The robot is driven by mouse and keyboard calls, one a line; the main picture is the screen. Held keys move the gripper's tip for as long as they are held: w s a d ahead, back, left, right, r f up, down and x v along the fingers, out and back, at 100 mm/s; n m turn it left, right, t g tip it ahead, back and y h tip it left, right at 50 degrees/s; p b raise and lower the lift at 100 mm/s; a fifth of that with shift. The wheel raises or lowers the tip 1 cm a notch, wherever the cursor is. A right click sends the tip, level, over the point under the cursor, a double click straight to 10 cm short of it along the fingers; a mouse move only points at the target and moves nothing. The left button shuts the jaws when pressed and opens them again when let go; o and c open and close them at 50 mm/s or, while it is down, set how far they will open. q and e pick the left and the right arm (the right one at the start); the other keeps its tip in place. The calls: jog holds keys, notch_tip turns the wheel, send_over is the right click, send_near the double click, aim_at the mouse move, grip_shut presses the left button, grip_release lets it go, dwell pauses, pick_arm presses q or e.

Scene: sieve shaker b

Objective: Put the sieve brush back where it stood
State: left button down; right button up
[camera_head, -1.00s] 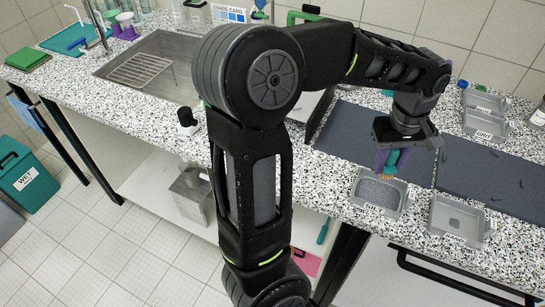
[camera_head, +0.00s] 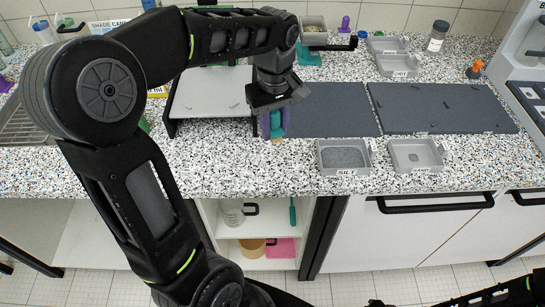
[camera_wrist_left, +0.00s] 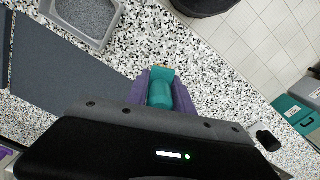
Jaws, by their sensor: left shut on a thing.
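The sieve brush (camera_head: 276,128) has a teal handle and tan bristles pointing down. My left gripper (camera_head: 272,123) is shut on it, with purple fingers on either side of the handle. It is at the front left part of the left dark mat, left of the tray labelled SILT. In the left wrist view the brush (camera_wrist_left: 160,92) shows between the purple fingers, bristles outward, with speckled counter beyond it. I cannot tell how high it is above the counter.
The SILT tray (camera_head: 326,166) holds grey grains. A second grey tray (camera_head: 437,166) stands to its right, and the GRIT tray (camera_head: 398,73) is behind the mats. A raised grey platform (camera_head: 205,93) stands left of the gripper. The front left counter (camera_head: 215,170) is clear.

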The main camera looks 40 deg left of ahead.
pick_arm(q)
send_over(275, 161)
jog(key=shift+s+f+p, duration=0.1)
jog(key=shift+f+p, duration=0.2)
jog(key=shift+f, duration=2.5)
jog(key=shift+f+p, duration=0.3)
jog(key=shift+f, duration=1.6)
jog(key=shift+f, duration=0.15)
jog(key=c, duration=1.1)
grip_release()
notch_tip(275, 161, up, 12)
jog(key=shift+r+b, duration=0.2)
jog(key=shift+b, duration=0.35)
